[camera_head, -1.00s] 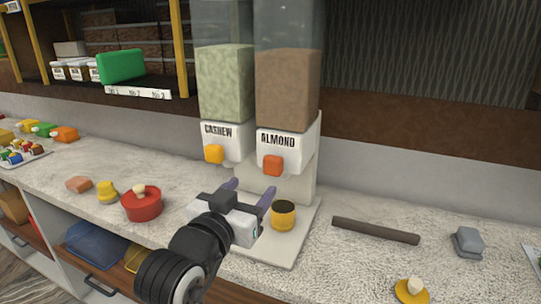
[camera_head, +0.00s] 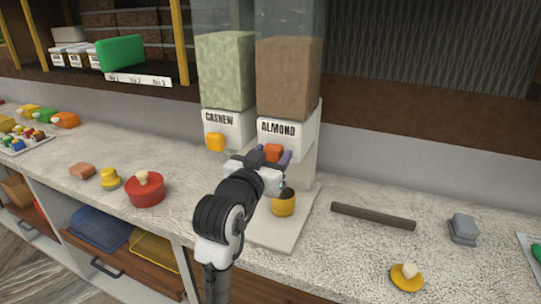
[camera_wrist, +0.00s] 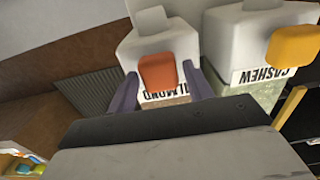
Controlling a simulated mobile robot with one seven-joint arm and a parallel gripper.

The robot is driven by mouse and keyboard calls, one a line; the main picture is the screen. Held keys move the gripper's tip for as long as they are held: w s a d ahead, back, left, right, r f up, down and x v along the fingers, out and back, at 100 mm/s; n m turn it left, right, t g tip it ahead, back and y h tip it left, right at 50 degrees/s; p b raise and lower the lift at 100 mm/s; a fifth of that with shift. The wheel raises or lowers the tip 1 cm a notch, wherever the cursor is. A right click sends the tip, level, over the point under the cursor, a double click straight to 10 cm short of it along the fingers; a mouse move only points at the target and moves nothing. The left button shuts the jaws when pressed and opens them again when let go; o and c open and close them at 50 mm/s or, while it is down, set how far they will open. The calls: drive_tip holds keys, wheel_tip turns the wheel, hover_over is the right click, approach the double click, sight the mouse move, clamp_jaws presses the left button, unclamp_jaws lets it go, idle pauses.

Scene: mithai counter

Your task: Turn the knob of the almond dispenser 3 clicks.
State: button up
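The almond dispenser (camera_head: 290,80) is a clear column of brown nuts over a white housing labelled ALMOND. Its orange-red knob (camera_head: 272,153) is on the housing front; in the wrist view the knob (camera_wrist: 157,75) appears between my two purple fingers. My gripper (camera_head: 267,157) is open in front of the knob, one finger on each side. In the wrist view my gripper (camera_wrist: 160,95) shows gaps between both fingers and the knob. A yellow cup with a dark top opening (camera_head: 284,202) stands on the dispenser base below, partly hidden by my gripper.
The cashew dispenser (camera_head: 224,75), with a yellow-orange knob (camera_head: 215,142), stands close on the left. A red lidded pot (camera_head: 146,190) is on the counter to the left. A dark rod (camera_head: 373,216) and a grey block (camera_head: 463,228) lie to the right.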

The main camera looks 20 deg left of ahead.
drive_tip(key=c, duration=0.7)
drive_tip(key=shift+c, duration=0.2)
drive_tip(key=shift+f+m+b, duration=0.1)
drive_tip(key=shift+m+b, duration=0.2)
drive_tip(key=shift+b, duration=0.1)
drive_tip(key=m+b, duration=0.3)
drive_tip(key=shift+f+m+b, duration=0.15)
drive_tip(key=shift+m+b, duration=0.15)
drive_tip(key=shift+b, duration=0.1)
drive_tip(key=m+b, duration=0.4)
drive_tip(key=shift+d, duration=0.1)
drive_tip(key=m+b, duration=0.3)
drive_tip(key=m, duration=0.2)
drive_tip(key=shift+d, duration=0.1)
drive_tip(key=shift+m+b, duration=1.7)
drive_tip(key=shift+m, duration=0.6)
